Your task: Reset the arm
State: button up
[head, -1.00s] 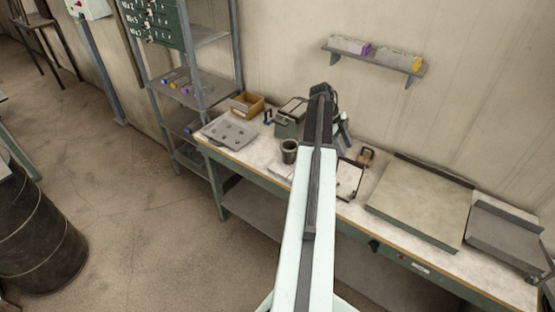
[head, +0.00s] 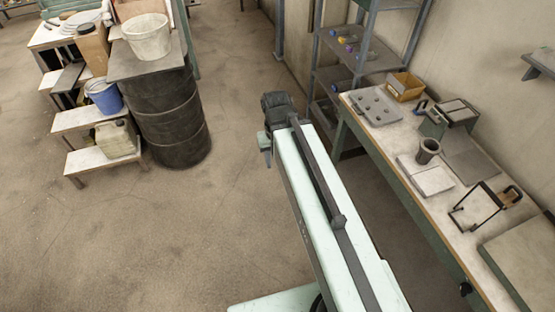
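My pale green arm reaches forward from the bottom right in the head view. Its dark end with my gripper (head: 277,112) is over the open floor, left of the workbench (head: 402,168). The fingers cannot be made out, so I cannot tell whether the gripper is open or shut or whether it holds anything. A dark cup (head: 428,150) stands upright on the bench, apart from my gripper. I cannot make out a ladle.
A dark drum (head: 172,115) with a white bucket (head: 147,36) on top stands left of the gripper. A stepped stand (head: 90,120) holds a blue bucket (head: 103,96) and a canister (head: 116,138). A metal shelf (head: 360,55) stands behind the bench. The floor at lower left is clear.

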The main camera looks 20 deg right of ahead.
jog(key=shift+a, duration=0.1)
notch_tip(320, 180, down, 12)
jog(key=b, duration=1.2)
jog(key=shift+f, duration=0.2)
